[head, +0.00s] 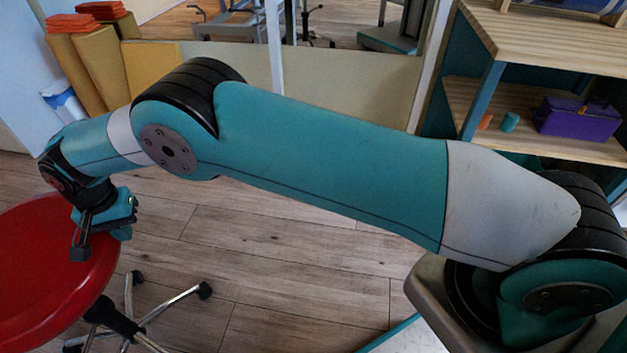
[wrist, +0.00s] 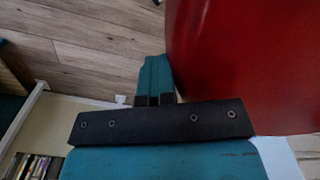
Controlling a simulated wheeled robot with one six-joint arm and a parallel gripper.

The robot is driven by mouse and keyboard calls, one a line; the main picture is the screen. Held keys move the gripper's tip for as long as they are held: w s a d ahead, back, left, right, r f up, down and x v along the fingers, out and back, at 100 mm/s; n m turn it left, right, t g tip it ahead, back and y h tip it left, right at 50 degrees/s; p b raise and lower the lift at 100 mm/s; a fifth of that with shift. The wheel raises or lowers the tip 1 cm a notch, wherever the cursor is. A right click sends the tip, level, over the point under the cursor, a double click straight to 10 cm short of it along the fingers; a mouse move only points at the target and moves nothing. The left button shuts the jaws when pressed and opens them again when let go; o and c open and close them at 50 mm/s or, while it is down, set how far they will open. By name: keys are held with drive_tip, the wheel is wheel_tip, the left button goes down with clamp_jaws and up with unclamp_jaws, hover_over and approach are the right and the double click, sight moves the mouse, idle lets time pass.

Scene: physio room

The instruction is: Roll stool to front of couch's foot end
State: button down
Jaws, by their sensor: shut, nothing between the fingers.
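The stool has a round red seat (head: 45,285) at the left edge of the head view, partly cut off. Its wheeled metal legs (head: 165,305) spread over the floor below. The seat (wrist: 240,65) fills the upper right of the wrist view. My gripper (head: 82,250) is at the seat's right rim in the head view. Its fingers (wrist: 155,82) are shut together and empty, close beside the seat's edge in the wrist view. I cannot tell whether they touch it. I cannot make out the couch in either view.
A wooden shelf unit (head: 560,45) with a purple box (head: 577,118) stands at the right. Yellow foam blocks (head: 103,65) and orange folded items (head: 82,22) are at the back left. A mirror-like panel (head: 350,85) stands behind my arm. The plank floor (head: 290,260) is clear right of the stool.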

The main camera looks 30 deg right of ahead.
drive_tip(key=shift+s+a+r, duration=0.1)
drive_tip(key=shift+a+r, duration=0.05)
drive_tip(key=d+r+p, duration=0.4)
drive_tip(key=r+p, duration=0.5)
drive_tip(key=shift+s+r+p, duration=0.25)
drive_tip(key=shift+r+p, duration=0.1)
drive_tip(key=shift+d, duration=0.1)
